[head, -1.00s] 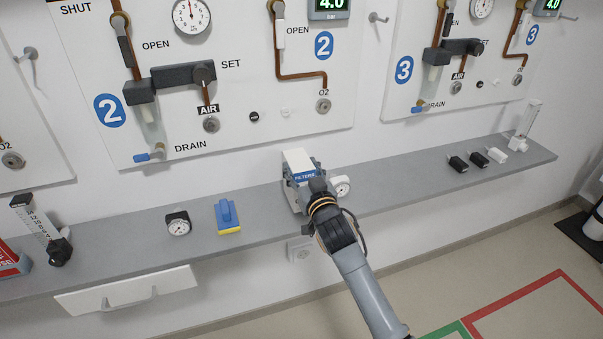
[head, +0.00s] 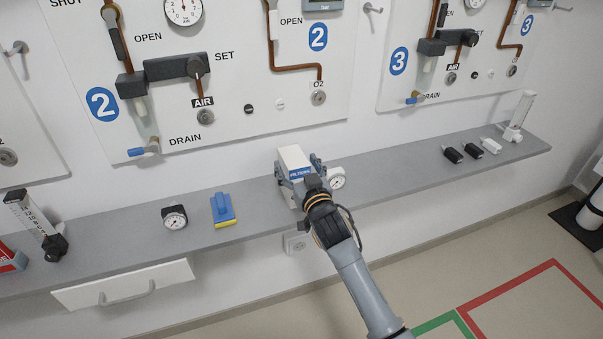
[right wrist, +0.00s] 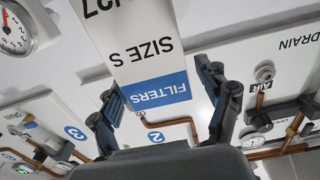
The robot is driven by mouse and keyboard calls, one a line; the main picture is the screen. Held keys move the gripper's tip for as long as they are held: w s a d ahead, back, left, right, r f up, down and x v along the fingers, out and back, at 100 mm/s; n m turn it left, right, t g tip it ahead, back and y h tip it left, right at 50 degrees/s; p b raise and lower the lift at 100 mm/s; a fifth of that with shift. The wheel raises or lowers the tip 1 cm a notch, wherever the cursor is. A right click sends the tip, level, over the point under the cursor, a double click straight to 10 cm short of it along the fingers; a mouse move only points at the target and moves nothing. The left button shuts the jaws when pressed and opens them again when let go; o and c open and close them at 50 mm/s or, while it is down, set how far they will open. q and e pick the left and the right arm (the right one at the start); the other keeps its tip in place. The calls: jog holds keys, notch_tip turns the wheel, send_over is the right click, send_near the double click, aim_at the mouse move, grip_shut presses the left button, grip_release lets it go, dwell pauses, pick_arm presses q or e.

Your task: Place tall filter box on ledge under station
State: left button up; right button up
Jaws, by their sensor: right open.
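The tall filter box (head: 292,156), white with a blue FILTERS band, stands upright on the grey ledge (head: 256,198) below the panel of station 2 (head: 317,37). My right gripper (head: 300,173) is at the box from the front, open, with one finger on each side. In the right wrist view, the box (right wrist: 140,45) lies between the spread fingers of my right gripper (right wrist: 162,88), and its label reads FILTERS, SIZE S. The box's lower part is partly hidden by the gripper in the head view. My left gripper is not in view.
A round gauge (head: 336,178) stands close to the right of the box. Left of it on the ledge are a blue-yellow block (head: 222,210) and another gauge (head: 174,218). Small black blocks (head: 453,155) lie further right.

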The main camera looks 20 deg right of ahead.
jog(key=s, duration=1.2)
jog(key=shift+d, duration=0.1)
notch_tip(320, 180, down, 19)
jog(key=s+g, duration=0.1)
jog(key=g, duration=0.3)
jog(key=s+f+n+g, duration=0.15)
jog(key=s+f, duration=0.25)
jog(key=f, duration=0.4)
jog(key=s+f+g, duration=0.2)
jog(key=s+f, duration=0.2)
jog(key=f, duration=0.3)
jog(key=s+f+g, duration=0.2)
jog(key=s+f, duration=0.2)
jog(key=f, duration=0.4)
jog(key=s+f+g, duration=0.3)
jog(key=s+f, duration=0.8)
jog(key=s, duration=0.2)
jog(key=s+d+f+g+p, duration=0.1)
jog(key=s+d+f+g, duration=0.1)
jog(key=s, duration=0.9)
jog(key=s+d+f+g+p, duration=0.1)
jog(key=s+f+g, duration=0.1)
jog(key=s, duration=0.9)
jog(key=shift+d+f+n+g, duration=0.35)
jog(key=shift+d+f, duration=0.05)
jog(key=shift+f, duration=0.25)
